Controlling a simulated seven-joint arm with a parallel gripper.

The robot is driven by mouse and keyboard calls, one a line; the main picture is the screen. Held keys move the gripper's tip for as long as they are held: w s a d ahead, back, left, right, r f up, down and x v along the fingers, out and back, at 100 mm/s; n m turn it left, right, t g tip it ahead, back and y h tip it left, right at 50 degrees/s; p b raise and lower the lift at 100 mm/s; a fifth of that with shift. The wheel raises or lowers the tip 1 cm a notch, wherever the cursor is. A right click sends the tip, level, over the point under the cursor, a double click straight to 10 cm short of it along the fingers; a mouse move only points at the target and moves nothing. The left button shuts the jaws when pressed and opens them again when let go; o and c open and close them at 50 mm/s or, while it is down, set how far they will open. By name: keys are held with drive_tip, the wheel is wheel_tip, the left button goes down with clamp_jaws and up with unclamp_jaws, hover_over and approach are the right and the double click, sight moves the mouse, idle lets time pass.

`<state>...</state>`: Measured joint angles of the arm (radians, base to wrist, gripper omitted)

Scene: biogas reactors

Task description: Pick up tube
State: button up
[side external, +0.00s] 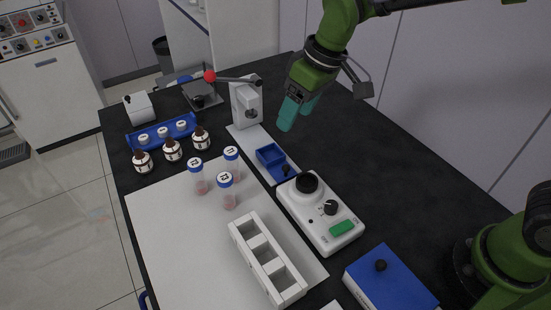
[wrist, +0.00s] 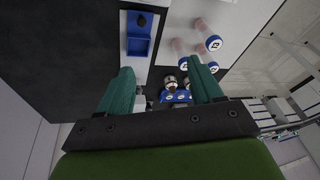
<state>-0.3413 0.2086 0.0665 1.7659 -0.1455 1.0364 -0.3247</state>
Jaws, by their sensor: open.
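Several clear tubes with blue-rimmed white caps and pinkish contents stand upright on the white mat in the side view: a left tube (side external: 198,178), a back tube (side external: 231,162) and a front tube (side external: 227,192). In the wrist view the tubes (wrist: 209,36) appear at the upper right, beyond the fingers. My gripper (side external: 295,115) has teal fingers and is in the air over the black bench, behind and to the right of the tubes. It is open, with the fingers (wrist: 163,90) wide apart and nothing held between them.
A white rack (side external: 265,258) with open slots lies on the white mat (side external: 165,235). A white mixer (side external: 320,212) and a blue tray (side external: 271,156) stand to its right. Brown bottles (side external: 172,150), a blue rack (side external: 160,133) and a red-knobbed lever press (side external: 243,100) stand behind.

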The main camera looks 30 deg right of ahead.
sight(235, 150)
drive_tip(key=w+a+f+n, duration=0.1)
drive_tip(key=w+a+n, duration=0.4)
drive_tip(key=w+a, duration=0.2)
drive_tip(key=x, duration=1.1)
drive_tip(key=shift+s+a+f, duration=0.1)
drive_tip(key=shift+s+f, duration=0.2)
drive_tip(key=shift+s, duration=0.1)
drive_tip(key=shift+x, duration=2.7)
drive_tip(key=shift+s+a+r, duration=0.1)
drive_tip(key=shift+s+a, duration=0.05)
drive_tip(key=shift+c, duration=0.3)
drive_tip(key=c, duration=1)
